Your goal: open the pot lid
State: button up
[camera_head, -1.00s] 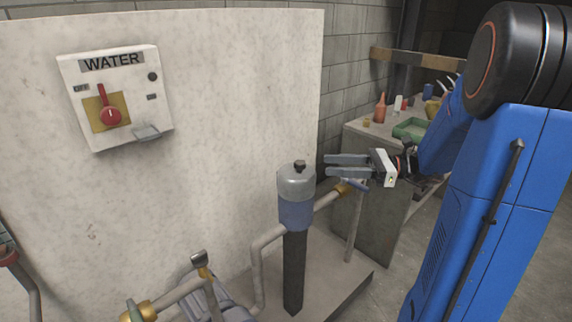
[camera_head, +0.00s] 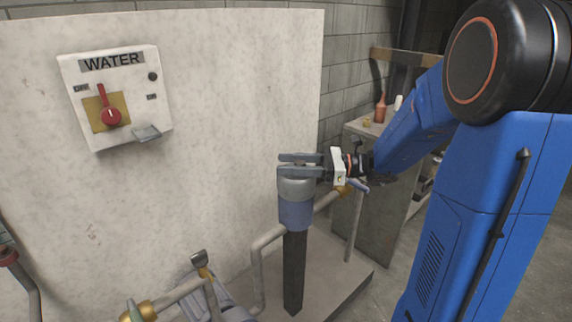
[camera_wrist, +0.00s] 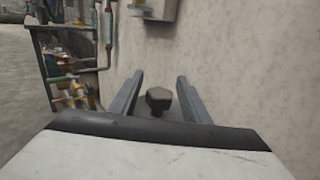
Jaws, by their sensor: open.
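The pot (camera_head: 296,207) is an upright cylinder with a blue-grey body on a dark post, in the middle of the head view. Its rounded grey metal lid (camera_head: 296,187) sits on top. In the wrist view the lid's dark knob (camera_wrist: 159,98) shows between my two fingers. My gripper (camera_head: 281,164) is open and level at the top of the lid, reaching in from the right. Its fingers lie on either side of the knob, with gaps showing in the wrist view. In the head view the fingers mostly hide the knob.
A pale wall panel (camera_head: 225,90) stands close behind the pot and carries a WATER switch box (camera_head: 115,97). Pipes (camera_head: 262,255) run beside the post. A workbench (camera_head: 372,200) with bottles stands behind my arm at right.

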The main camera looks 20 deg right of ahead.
jog(key=shift+w+a, duration=0.15)
jog(key=shift+a, duration=0.35)
grip_shut()
